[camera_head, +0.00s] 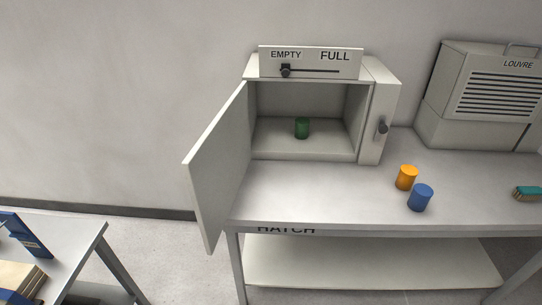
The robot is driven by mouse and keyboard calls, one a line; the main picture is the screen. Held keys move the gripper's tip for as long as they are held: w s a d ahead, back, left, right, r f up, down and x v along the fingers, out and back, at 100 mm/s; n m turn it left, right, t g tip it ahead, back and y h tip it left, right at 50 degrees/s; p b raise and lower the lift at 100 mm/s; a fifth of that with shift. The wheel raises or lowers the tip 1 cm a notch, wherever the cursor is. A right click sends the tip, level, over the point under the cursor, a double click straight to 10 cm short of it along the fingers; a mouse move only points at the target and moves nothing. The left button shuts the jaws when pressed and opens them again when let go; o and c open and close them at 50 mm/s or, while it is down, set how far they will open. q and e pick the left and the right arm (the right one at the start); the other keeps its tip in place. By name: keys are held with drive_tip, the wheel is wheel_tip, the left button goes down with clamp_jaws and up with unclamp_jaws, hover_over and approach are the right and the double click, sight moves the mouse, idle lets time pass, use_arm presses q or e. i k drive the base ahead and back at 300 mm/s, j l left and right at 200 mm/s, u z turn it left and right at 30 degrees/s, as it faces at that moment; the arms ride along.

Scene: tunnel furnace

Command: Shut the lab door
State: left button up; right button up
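The door (216,165) is a light grey panel hinged on the left side of a grey box (380,110) on the table. It stands wide open, swung out toward me past the table's front edge. Inside the box, a green cylinder (301,128) stands upright on the floor. A dark knob (382,127) is on the box's right front face. A sign on top reads EMPTY and FULL, with a dark slider (286,70) at the EMPTY end. Neither of my grippers is in view.
An orange cylinder (406,177) and a blue cylinder (420,198) stand on the table (330,205), right of the box. A LOUVRE unit (485,95) and a teal brush (527,192) are farther right. Another table (75,240) is at lower left, with floor between.

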sight(215, 168)
drive_tip(key=j+z, duration=0.1)
drive_tip(key=z, duration=0.3)
drive_tip(key=j+z, duration=0.15)
drive_tip(key=z, duration=0.3)
drive_tip(key=j+z, duration=0.15)
drive_tip(key=z, duration=0.25)
drive_tip(key=j, duration=1.15)
